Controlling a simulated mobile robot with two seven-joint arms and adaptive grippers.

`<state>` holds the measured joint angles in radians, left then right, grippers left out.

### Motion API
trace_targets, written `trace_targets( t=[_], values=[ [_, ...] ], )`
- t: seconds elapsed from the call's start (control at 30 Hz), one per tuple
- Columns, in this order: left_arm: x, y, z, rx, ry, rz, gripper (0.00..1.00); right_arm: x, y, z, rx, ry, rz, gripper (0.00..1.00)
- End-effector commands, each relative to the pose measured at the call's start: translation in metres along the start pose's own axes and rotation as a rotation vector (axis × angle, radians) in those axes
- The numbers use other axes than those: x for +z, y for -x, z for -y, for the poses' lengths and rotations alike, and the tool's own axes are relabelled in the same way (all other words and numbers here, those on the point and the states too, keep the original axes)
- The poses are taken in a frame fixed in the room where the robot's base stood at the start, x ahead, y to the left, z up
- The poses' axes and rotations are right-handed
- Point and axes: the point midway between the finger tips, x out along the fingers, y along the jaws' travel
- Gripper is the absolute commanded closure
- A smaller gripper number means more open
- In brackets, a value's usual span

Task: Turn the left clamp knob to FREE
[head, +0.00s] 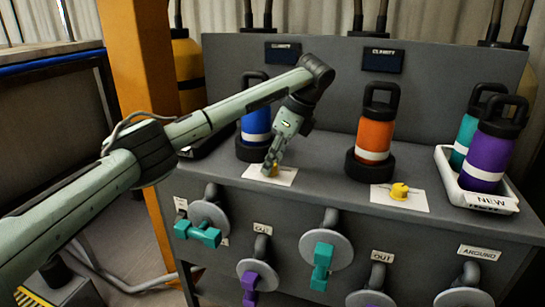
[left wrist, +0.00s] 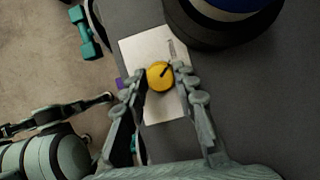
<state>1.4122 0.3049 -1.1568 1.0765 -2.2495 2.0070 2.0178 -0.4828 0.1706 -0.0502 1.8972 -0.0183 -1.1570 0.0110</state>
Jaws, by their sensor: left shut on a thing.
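The left clamp knob (left wrist: 160,75) is round and yellow with a dark pointer line. In the left wrist view the line slants toward the upper right. The knob sits on a white card (left wrist: 142,48) whose print I cannot read. My left gripper (head: 271,170) comes down on it from above, in front of the blue bottle (head: 256,126). In the left wrist view its two fingers (left wrist: 160,80) are shut on the knob, one on each side. In the head view the fingers hide most of the knob. What seems to be my right arm shows at the wrist view's lower left.
An orange bottle (head: 375,133) stands in a black holder, with another yellow knob (head: 399,191) before it. A white tray (head: 448,172) holds teal and purple bottles. Teal handles (head: 322,265) and a purple handle (head: 249,287) stick out of the front panel. The bench between the knobs is clear.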

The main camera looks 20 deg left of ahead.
Motion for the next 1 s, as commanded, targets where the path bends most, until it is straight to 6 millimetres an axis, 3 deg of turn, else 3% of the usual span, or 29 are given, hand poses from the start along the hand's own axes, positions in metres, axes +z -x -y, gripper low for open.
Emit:
trace_targets(
  t=[0.33, 0.8, 0.83, 1.0],
  values=[
    [0.001, 0.001, 0.001, 0.037, 0.096, 0.000, 1.00, 0.006, -0.013, 0.003, -0.008, -0.002, 0.007, 0.60],
    [0.001, 0.001, 0.001, 0.041, 0.107, -0.001, 1.00, 0.006, -0.015, 0.003, -0.009, -0.002, 0.006, 0.60],
    [0.001, 0.001, 0.001, 0.041, 0.107, -0.001, 0.68, 0.006, -0.015, 0.003, -0.009, -0.002, 0.006, 0.60],
    [0.000, 0.001, 0.001, 0.042, 0.105, -0.001, 0.51, 0.006, -0.015, 0.003, -0.009, -0.002, 0.006, 0.60]
  ],
)
